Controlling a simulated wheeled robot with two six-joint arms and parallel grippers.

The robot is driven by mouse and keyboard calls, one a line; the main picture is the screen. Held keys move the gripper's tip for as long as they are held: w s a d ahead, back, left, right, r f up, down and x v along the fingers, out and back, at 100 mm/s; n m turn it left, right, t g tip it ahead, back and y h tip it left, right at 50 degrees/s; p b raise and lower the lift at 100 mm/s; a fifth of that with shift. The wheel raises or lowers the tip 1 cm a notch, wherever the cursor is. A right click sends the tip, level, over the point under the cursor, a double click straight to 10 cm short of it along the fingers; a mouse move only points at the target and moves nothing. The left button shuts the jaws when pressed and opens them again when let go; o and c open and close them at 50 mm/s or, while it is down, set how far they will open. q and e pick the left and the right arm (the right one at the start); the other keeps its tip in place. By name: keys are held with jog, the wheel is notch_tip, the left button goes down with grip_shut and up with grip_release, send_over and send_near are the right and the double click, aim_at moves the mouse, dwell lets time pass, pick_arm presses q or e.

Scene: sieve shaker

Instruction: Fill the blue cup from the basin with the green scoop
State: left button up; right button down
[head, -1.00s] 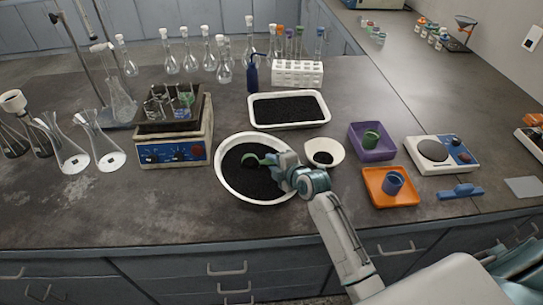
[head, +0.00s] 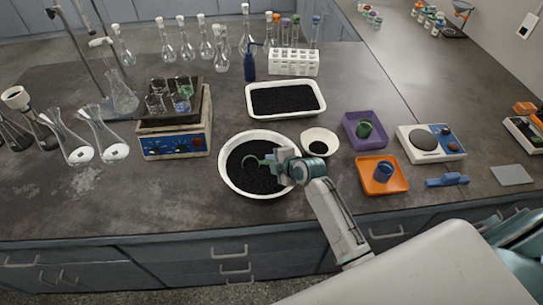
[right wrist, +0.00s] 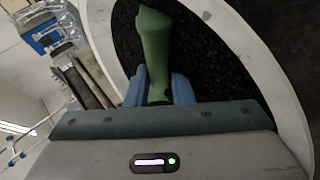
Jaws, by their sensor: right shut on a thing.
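My right gripper (head: 282,166) is shut on the handle of the green scoop (head: 252,160); the right wrist view shows the green handle (right wrist: 155,50) between its fingers (right wrist: 160,88). The scoop's head is over or in the dark grains of the white round basin (head: 229,180); I cannot tell how deep it sits or how full it is. My left gripper is not in view.
A white bowl (head: 331,137) with some dark grains stands just right of the basin. A white rectangular tray (head: 251,108) of dark grains lies behind. The shaker (head: 173,141) stands left, a balance (head: 431,142) right.

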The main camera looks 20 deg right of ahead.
jog(key=shift+s+d+r+g+p, duration=0.15)
jog(key=shift+g+p, duration=0.65)
jog(key=shift+p, duration=0.75)
jog(key=g+p, duration=0.1)
jog(key=p, duration=0.1)
jog(key=m+g+p, duration=0.1)
jog(key=p, duration=0.1)
jog(key=shift+w+r+g, duration=0.3)
jog(key=shift+w+r, duration=0.05)
jog(key=shift+w, duration=0.05)
jog(key=shift+f, duration=0.2)
jog(key=shift+w+d+r+t+b, duration=0.1)
jog(key=shift+w+r+t+b, duration=0.35)
jog(key=shift+t+b, duration=0.2)
jog(key=shift+w+r+p, duration=0.15)
jog(key=shift+r+p, duration=0.45)
jog(key=r+g+p, duration=0.1)
jog(key=g+p, duration=0.1)
jog(key=p, duration=0.1)
jog(key=shift+w+r, duration=0.25)
jog(key=shift+r, duration=0.1)
jog(key=shift+w+d+r+g+y, duration=0.1)
jog(key=shift+w+r+g+y, duration=0.05)
jog(key=shift+g+y, duration=0.2)
jog(key=shift+w+r+m+g, duration=0.1)
jog(key=shift+r+m+g, duration=0.3)
jog(key=shift+g, duration=0.4)
